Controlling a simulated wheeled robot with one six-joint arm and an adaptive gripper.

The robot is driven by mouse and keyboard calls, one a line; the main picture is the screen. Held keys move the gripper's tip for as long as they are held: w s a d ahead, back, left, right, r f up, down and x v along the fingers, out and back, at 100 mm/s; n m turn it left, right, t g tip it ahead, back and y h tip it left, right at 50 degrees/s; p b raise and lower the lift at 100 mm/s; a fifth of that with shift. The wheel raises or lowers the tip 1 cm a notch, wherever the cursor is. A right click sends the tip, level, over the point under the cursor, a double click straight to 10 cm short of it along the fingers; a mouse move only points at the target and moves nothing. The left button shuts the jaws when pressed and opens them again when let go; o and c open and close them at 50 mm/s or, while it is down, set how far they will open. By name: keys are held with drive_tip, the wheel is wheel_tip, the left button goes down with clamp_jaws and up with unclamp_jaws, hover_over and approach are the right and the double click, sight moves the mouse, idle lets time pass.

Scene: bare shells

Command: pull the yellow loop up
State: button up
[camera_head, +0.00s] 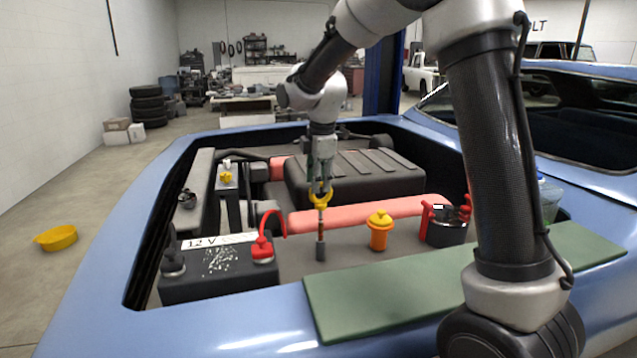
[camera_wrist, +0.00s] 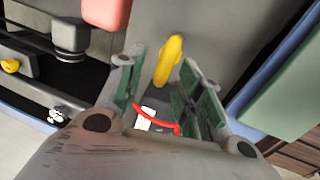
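The yellow loop (camera_head: 321,200) tops a thin upright rod that runs down to a short grey tube (camera_head: 320,251) in the engine bay. My gripper (camera_head: 321,183) is directly above the loop, pointing down. In the wrist view the yellow loop (camera_wrist: 168,60) shows edge-on at the fingertips of my gripper (camera_wrist: 158,72). The fingers stand apart with green inner pads, one on each side of the loop, and a gap shows around it. I cannot tell whether either finger touches it. The rod is mostly hidden in the wrist view.
A black 12 V battery (camera_head: 215,285) with a red terminal and cable (camera_head: 265,235) stands left of the tube. A yellow-orange cap (camera_head: 379,230) and a dark reservoir with red handles (camera_head: 447,228) stand to the right. A green mat (camera_head: 400,300) covers the near fender.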

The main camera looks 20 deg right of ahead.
drive_tip(key=shift+f, duration=0.1)
wheel_tip(320, 180, up, 12)
drive_tip(key=s, duration=0.2)
drive_tip(key=shift+s, duration=0.2)
drive_tip(key=shift+f, duration=0.15)
drive_tip(key=s+d+f+m, duration=0.1)
drive_tip(key=s+d+m, duration=0.4)
drive_tip(key=s, duration=0.5)
drive_tip(key=s+d+f+m+t, duration=0.1)
drive_tip(key=s+d+m, duration=0.4)
drive_tip(key=s, duration=0.6)
drive_tip(key=s+d+f+m+t, duration=0.1)
drive_tip(key=s+d+f+m, duration=0.1)
drive_tip(key=s+d+m, duration=0.3)
drive_tip(key=shift+s+d+m, duration=0.25)
drive_tip(key=shift+s+m, duration=1.55)
drive_tip(key=shift+s, duration=0.85)
